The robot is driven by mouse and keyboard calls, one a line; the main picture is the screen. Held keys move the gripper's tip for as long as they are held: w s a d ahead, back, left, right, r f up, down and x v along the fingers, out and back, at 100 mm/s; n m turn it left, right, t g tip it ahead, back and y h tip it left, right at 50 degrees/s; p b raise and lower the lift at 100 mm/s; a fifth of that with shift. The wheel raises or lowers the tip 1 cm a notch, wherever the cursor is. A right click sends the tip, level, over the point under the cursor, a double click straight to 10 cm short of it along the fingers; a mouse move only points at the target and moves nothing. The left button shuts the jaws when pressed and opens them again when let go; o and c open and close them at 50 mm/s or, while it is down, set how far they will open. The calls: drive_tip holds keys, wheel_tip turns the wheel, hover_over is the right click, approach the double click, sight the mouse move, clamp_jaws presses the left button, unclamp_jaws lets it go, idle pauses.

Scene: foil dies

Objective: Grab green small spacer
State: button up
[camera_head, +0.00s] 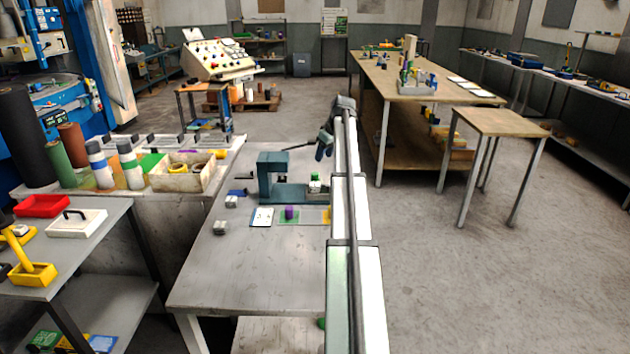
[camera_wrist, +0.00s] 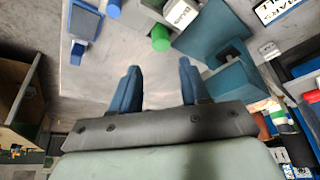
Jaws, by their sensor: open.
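In the wrist view a small green cylinder (camera_wrist: 160,38), which looks like the green spacer, stands on the grey surface ahead of my fingertips. My gripper (camera_wrist: 159,66) is open and empty; the cylinder lies beyond the gap between its two blue fingers, apart from both. In the head view my gripper (camera_head: 324,146) is above the far end of the metal table, with my arm in front of it.
A teal press (camera_head: 267,178) stands on the table (camera_head: 250,270); it also shows close right of the cylinder in the wrist view (camera_wrist: 212,30). A white block (camera_wrist: 182,12) is beside the cylinder. A purple cylinder (camera_head: 291,212) stands nearer. The table's front is clear.

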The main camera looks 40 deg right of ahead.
sight(316, 174)
drive_tip(key=x, duration=1.1)
drive_tip(key=shift+w, duration=0.15)
drive_tip(key=shift+r, duration=0.1)
clamp_jaws()
